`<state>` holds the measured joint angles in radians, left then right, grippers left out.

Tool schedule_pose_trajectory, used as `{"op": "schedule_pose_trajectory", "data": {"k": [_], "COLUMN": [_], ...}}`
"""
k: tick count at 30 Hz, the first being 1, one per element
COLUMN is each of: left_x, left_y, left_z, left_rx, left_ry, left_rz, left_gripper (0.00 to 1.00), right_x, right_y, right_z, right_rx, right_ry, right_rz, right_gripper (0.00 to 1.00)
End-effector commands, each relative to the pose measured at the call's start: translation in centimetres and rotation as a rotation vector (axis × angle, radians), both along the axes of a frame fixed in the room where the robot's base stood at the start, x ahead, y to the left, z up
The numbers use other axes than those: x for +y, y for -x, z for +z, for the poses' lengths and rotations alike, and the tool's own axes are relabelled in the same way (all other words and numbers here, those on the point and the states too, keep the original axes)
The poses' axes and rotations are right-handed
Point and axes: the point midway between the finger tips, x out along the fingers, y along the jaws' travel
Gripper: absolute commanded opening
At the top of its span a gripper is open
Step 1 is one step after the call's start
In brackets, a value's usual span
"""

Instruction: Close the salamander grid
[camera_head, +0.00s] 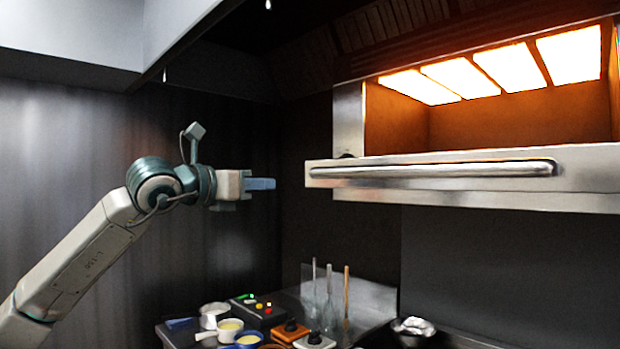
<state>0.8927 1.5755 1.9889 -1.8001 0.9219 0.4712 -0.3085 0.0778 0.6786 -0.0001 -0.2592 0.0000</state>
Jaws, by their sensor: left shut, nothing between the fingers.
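The salamander (349,110) is mounted at the upper right, with several glowing heating panels in its orange-lit cavity. Its grid front (590,175) is a steel panel with a long horizontal bar handle (430,171), and it stands out below the cavity opening. My left gripper (272,184) is shut and empty, its blue fingers pointing right. It is to the left of the handle's left end, at about the same height in the picture, with a gap between them. My right gripper is not in view.
Below is a steel counter (372,300) with small pots (213,314), bowls of yellow contents (248,340), a dark control box (258,313) and upright utensils (346,295). A hood edge (190,40) hangs at upper left. The space between gripper and salamander looks clear.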

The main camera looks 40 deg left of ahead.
Motion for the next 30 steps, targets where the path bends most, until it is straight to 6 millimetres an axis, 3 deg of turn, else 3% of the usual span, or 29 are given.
{"op": "schedule_pose_trajectory", "data": {"k": [1,12,18,30], "left_x": [-0.1,-0.6,-0.8,-0.9], "left_y": [-0.9,-6.1,-8.7,-11.4], "left_z": [0.7,0.7,0.6,0.1], "left_rx": [0.003,0.001,0.001,0.001], "left_ry": [0.002,0.003,0.003,0.0], "left_rz": [-0.004,-0.006,-0.005,-0.003], "left_gripper": [0.0,0.0,0.0,0.0], "right_x": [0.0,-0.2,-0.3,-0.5], "right_y": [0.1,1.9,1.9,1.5], "right_z": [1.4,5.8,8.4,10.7], "right_rx": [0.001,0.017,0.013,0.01], "right_ry": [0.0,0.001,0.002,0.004], "right_rz": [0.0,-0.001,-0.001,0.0], "right_gripper": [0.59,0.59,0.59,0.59]}}
